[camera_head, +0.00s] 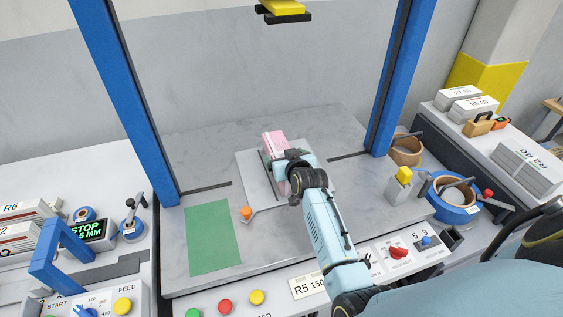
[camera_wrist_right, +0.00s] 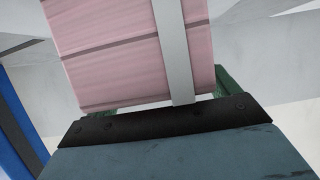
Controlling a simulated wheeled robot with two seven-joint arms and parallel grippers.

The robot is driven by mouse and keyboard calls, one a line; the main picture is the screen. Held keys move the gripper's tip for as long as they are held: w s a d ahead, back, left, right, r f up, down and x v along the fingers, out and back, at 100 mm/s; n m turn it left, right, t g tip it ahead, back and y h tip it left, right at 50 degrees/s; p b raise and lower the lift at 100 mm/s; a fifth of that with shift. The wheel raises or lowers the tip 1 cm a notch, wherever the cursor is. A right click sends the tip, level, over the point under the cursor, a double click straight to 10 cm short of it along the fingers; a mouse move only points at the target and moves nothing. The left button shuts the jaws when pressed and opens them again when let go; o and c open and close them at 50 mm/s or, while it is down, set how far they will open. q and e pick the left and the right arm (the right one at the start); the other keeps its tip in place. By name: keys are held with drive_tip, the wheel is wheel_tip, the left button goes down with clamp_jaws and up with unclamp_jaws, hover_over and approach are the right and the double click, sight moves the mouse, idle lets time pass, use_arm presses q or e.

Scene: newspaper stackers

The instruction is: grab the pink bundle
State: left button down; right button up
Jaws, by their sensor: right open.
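The pink bundle (camera_head: 273,142) stands on the grey plate (camera_head: 252,187) in the middle of the table, partly hidden by my right gripper in the head view. In the right wrist view the pink bundle (camera_wrist_right: 125,50) fills the upper middle, with dark bands across it and a pale strip along it. My right gripper (camera_head: 285,158) is open at the near side of the bundle. In the wrist view green finger parts show at both sides of the bundle's near end; whether they touch it I cannot tell. My left gripper is not in view.
Blue posts (camera_head: 125,100) rise at both sides of the table, with a yellow and black part (camera_head: 286,10) overhead. An orange knob (camera_head: 246,212) and a green mat (camera_head: 212,238) lie left of my arm. Tape rolls (camera_head: 455,199) stand at right.

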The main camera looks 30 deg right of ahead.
drive_tip(key=c, duration=1.7)
drive_tip(key=shift+w+r, duration=0.1)
drive_tip(key=shift+r, duration=0.1)
clamp_jaws()
